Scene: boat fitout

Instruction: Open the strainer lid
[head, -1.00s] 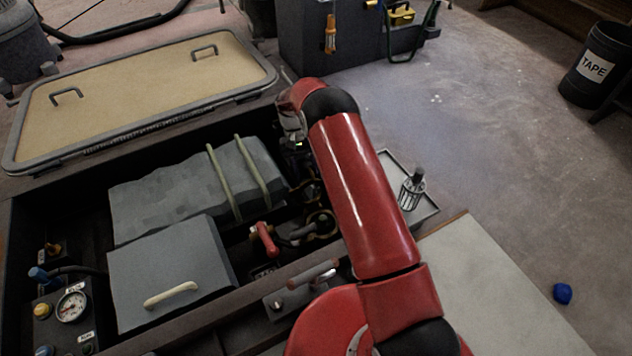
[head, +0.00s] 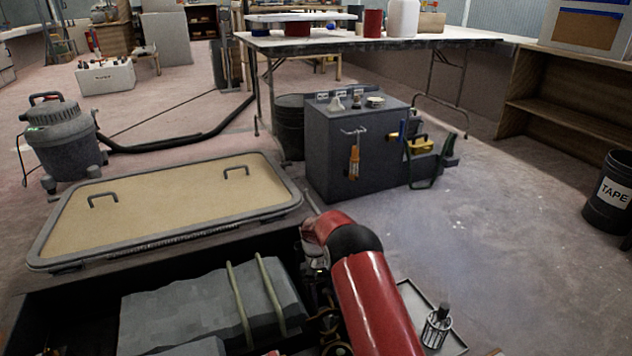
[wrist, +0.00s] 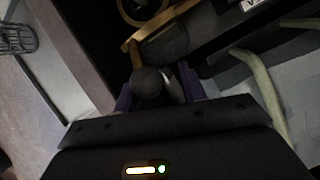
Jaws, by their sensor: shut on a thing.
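In the wrist view, my gripper (wrist: 157,90) is shut on a dark round-ended knob (wrist: 148,82). Its purple fingers sit on either side of the knob. A tan curved piece (wrist: 150,38) and a dark cylinder lie just beyond the knob. I cannot tell how they join it, or which part is the strainer lid. In the head view, my red arm reaches down into the open hatch bay and hides the gripper and most of the strainer area.
A tray (head: 412,297) on the right holds a small wire basket (head: 436,328), also in the wrist view (wrist: 15,39). The grey block (head: 190,312) with pale straps fills the bay. The tan hatch panel (head: 165,205) lies behind. A grey cabinet (head: 330,165) stands farther back.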

